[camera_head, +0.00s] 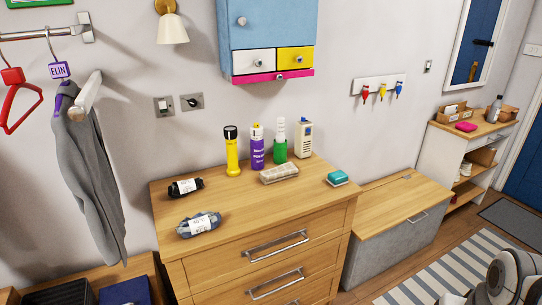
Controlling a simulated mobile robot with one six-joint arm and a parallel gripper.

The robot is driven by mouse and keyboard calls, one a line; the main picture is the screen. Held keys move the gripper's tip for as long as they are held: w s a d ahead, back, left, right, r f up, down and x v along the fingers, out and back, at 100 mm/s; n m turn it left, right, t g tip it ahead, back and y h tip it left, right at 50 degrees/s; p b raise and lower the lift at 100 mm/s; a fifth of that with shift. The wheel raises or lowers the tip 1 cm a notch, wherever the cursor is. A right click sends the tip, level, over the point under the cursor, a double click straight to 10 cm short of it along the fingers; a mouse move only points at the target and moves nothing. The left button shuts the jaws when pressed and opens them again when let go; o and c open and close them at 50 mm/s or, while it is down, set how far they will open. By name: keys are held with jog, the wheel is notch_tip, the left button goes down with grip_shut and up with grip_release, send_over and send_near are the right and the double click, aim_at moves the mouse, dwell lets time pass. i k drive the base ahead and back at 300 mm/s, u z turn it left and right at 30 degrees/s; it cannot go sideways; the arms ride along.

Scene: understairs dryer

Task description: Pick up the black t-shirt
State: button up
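A small black rolled bundle with a white paper band (185,187) lies on the back left of the wooden dresser top; it looks like the black t-shirt, rolled up. A similar grey-blue rolled bundle with a white band (199,224) lies in front of it, nearer the dresser's front left edge. The two are apart. Part of my own arm shows at the bottom right corner, far from both bundles. My gripper is not in view.
The dresser (240,218) also holds a yellow torch (232,155), a purple can (257,150), a green container (280,152), a pale boxy device (303,140), a beige case (279,173) and a teal box (338,178). A grey garment (88,170) hangs at left. A blue cabinet (267,25) is above.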

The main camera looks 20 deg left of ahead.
aim_at(178, 189)
jog(key=u, duration=0.75)
jog(key=i, duration=1.3)
jog(key=u, duration=0.95)
jog(key=k, duration=0.6)
jog(key=u, duration=0.2)
jog(key=i, duration=0.7)
jog(key=z, duration=0.1)
